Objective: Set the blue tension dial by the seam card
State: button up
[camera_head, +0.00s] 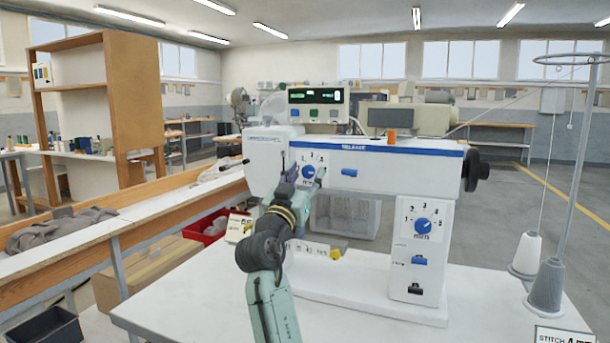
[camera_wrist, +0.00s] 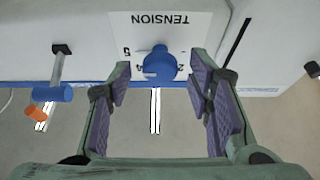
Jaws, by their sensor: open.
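The blue tension dial (camera_wrist: 160,63) sits on a white plate (camera_wrist: 190,32) marked TENSION, upside down in the wrist view. Some scale numbers show beside it; its pointer setting is not clear. In the head view the dial (camera_head: 308,171) is on the sewing machine's left head. My gripper (camera_wrist: 158,82) is open, with one finger on each side of the dial and gaps showing on both sides. In the head view my gripper (camera_head: 303,182) is in front of the machine head. A card (camera_head: 565,335) reading STITCH and apparently 4 mm is cut off at the bottom right.
A second blue dial (camera_head: 423,225), marked mm, is on the machine's right pillar. A blue lever (camera_head: 351,172) sits right of the tension dial. Thread cones (camera_head: 546,288) stand on the right of the white table (camera_head: 480,315). A red bin (camera_head: 212,225) lies behind left.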

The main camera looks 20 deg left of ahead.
jog(key=shift+c, duration=0.4)
grip_shut()
